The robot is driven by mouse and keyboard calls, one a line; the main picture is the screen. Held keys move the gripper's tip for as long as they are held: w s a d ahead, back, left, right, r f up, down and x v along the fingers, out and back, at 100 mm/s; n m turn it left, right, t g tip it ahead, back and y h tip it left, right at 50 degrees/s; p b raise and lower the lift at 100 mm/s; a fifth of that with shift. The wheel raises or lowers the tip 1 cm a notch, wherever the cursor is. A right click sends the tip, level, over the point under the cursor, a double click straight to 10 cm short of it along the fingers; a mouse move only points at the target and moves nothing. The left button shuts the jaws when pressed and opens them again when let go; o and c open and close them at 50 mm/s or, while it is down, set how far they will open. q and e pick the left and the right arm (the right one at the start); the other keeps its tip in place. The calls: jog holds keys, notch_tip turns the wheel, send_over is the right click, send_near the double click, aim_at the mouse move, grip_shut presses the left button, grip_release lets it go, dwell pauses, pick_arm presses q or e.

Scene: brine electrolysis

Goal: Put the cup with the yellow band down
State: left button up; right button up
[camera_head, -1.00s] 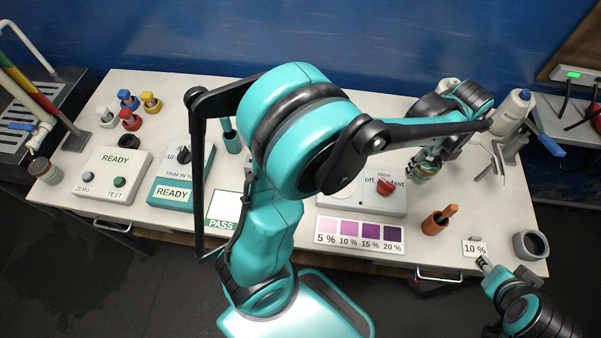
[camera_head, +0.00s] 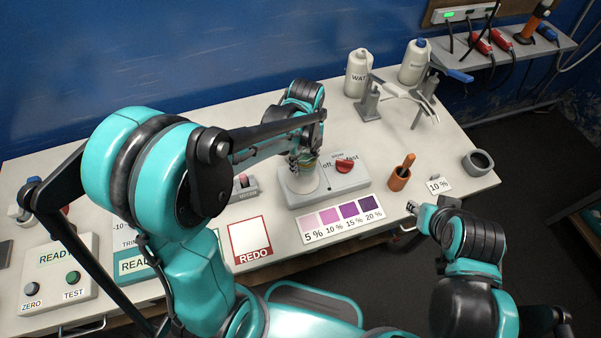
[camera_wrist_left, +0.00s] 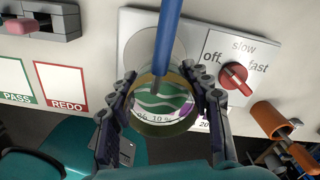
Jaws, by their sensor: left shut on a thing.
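The cup with the yellow band (camera_wrist_left: 160,122) is between the two fingers of my left gripper (camera_wrist_left: 162,108) in the left wrist view. It holds a pale green liquid, and a blue rod (camera_wrist_left: 169,40) crosses its rim. In the head view my left gripper (camera_head: 303,155) holds the cup (camera_head: 309,161) over the round plate (camera_head: 304,186) of the stirrer (camera_head: 347,180). I cannot tell whether the cup touches the plate. My right gripper (camera_head: 412,207) is low near the table's front edge; its fingers are too small to judge.
The stirrer's red knob (camera_head: 344,166) is right of the cup. An orange holder (camera_head: 398,180), a 10 % card (camera_head: 438,185) and a grey ring-shaped pot (camera_head: 478,162) stand farther right. White bottles (camera_head: 358,72) and a clamp stand (camera_head: 369,103) are behind. A colour chart (camera_head: 342,219) lies in front.

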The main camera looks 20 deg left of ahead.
aim_at(301, 172)
pick_arm(q)
jog(key=shift+s+a+f, duration=0.3)
jog(key=shift+s+f, duration=0.05)
jog(key=shift+f, duration=0.05)
jog(key=shift+f+b, duration=0.8)
jog(key=shift+f, duration=1.1)
jog(key=shift+f, duration=0.2)
jog(key=o, duration=1.3)
jog(key=shift+r, duration=0.15)
